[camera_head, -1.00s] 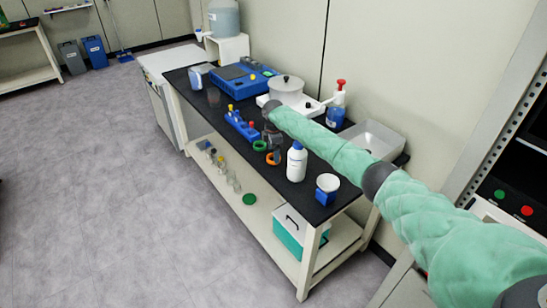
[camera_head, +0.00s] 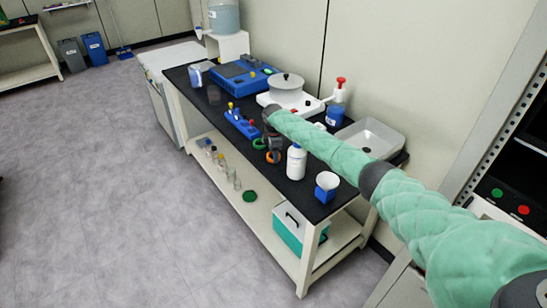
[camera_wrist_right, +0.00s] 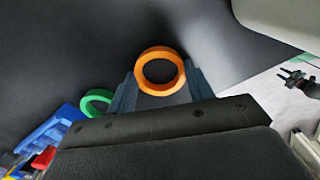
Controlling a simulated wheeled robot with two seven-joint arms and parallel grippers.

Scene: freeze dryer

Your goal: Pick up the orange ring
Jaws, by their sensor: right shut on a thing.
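The orange ring (camera_wrist_right: 160,71) stands out between the two grey-blue fingers of my right gripper (camera_wrist_right: 162,88) in the right wrist view. The gripper is shut on it, with a finger at each side. In the head view my right gripper (camera_head: 273,148) points down at the black bench top, and the orange ring (camera_head: 272,158) shows partly below it. I cannot tell whether the ring touches the bench. A green ring (camera_wrist_right: 97,102) lies beside it, and also shows in the head view (camera_head: 259,144). My left gripper is not in view.
A white bottle (camera_head: 296,162) and a blue-and-white cup (camera_head: 327,187) stand to the right of the gripper. A blue rack (camera_head: 242,125) stands to its left. Behind are a white device with a round pot (camera_head: 287,88), a red-topped bottle (camera_head: 336,108) and a sink (camera_head: 371,138).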

